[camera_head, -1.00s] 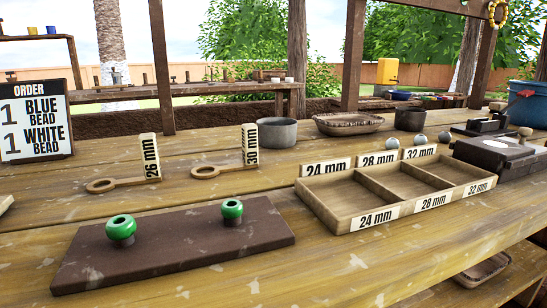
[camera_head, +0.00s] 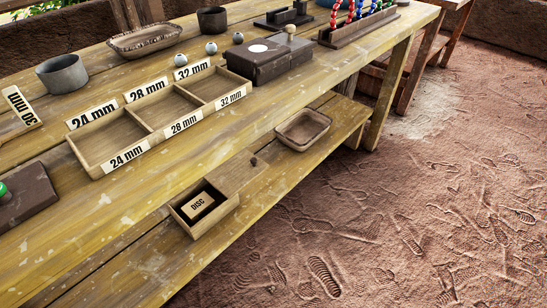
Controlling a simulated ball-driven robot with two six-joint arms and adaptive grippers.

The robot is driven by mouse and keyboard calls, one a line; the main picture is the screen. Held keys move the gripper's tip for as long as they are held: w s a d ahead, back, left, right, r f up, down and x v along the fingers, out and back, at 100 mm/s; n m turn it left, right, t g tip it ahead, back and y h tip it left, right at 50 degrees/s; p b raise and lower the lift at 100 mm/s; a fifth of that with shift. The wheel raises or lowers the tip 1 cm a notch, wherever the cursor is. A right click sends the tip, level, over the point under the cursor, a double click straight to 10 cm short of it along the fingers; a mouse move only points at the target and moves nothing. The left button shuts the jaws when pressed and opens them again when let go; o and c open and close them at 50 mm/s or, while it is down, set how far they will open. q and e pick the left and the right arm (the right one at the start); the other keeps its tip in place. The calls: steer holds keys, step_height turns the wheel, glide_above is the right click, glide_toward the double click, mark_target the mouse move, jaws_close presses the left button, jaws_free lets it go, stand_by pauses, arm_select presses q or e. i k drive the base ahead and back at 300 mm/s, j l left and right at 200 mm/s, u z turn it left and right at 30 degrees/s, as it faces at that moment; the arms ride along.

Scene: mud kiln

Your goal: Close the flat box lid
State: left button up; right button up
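A small flat wooden box (camera_head: 212,218) sits on the lower shelf below the table's front edge. Its near part is open, and a block marked DISC (camera_head: 198,205) shows inside. A flat wooden lid (camera_head: 236,176) with a small dark knob extends behind the opening, toward the upper right. I cannot tell how far it overlaps the box. A dark flat box (camera_head: 268,62) with a white round spot on top stands on the table. Neither of my grippers is in view.
A tray with three compartments (camera_head: 133,148), labelled 24, 28 and 32 mm, stands on the table above the small box. A shallow dish (camera_head: 302,127) lies farther right on the shelf. A bead rack (camera_head: 362,25) stands at the back. The dirt floor (camera_head: 400,220) at right is clear.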

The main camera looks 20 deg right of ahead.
mark_target(228, 178)
steer(key=l+z, duration=0.1)
steer(key=l, duration=0.3)
steer(key=i+l+u, duration=0.1)
steer(key=u, duration=0.3)
steer(key=i+l+u, duration=0.2)
steer(key=u, duration=0.25)
steer(key=i, duration=0.1)
